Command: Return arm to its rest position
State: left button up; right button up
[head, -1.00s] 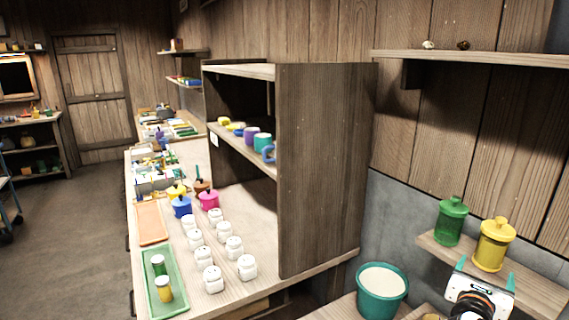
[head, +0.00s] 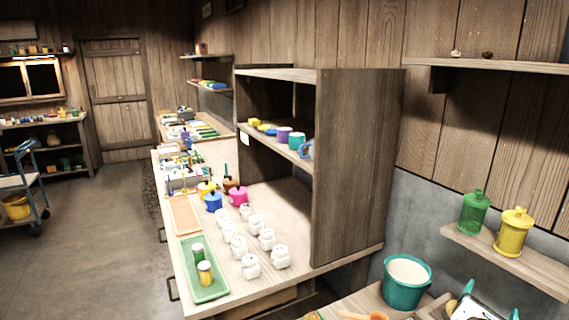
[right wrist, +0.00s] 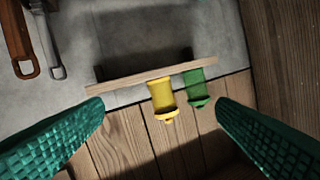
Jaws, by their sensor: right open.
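My right gripper (head: 490,300) is at the bottom right edge of the head view, partly cut off. Its two teal fingers are apart with nothing between them. It is below and in front of the small wall shelf (head: 500,262). A green jar (head: 473,213) and a yellow jar (head: 513,232) stand on that shelf. In the right wrist view the fingers frame the yellow jar (right wrist: 161,94) and the green jar (right wrist: 197,86) at a distance, touching neither. My left gripper is not in view.
A teal bucket (head: 405,290) stands left of my right gripper on a wooden surface. A long bench (head: 225,295) holds several white jars, a green tray (head: 210,290) and an orange tray (head: 185,214). A tall shelf unit (head: 360,170) stands on it. The floor at left is mostly clear.

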jog(key=s+a+f+m+g+y, duration=0.5)
jog(key=s+a+f+m+y, duration=0.2)
jog(key=s+a+f+m, duration=0.6)
jog(key=s+a+f+m+g+y, duration=0.2)
jog(key=s+a+m, duration=0.3)
jog(key=s, duration=0.2)
jog(key=s+a+f+m+g+y, duration=0.2)
jog(key=s+a+f+m+y, duration=0.15)
jog(key=s, duration=0.45)
notch_tip(320, 180, down, 28)
jog(key=s+g+b, duration=0.1)
jog(key=b, duration=0.1)
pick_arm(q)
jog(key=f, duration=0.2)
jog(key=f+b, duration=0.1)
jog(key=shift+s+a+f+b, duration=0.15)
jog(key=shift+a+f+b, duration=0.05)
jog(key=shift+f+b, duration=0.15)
pick_arm(e)
jog(key=s+d+f+g+h, duration=0.1)
jog(key=s+d+f, duration=0.1)
jog(key=s+f, duration=1.4)
jog(key=shift+s+f, duration=0.2)
jog(key=shift+f, duration=0.4)
jog(key=shift+m, duration=0.25)
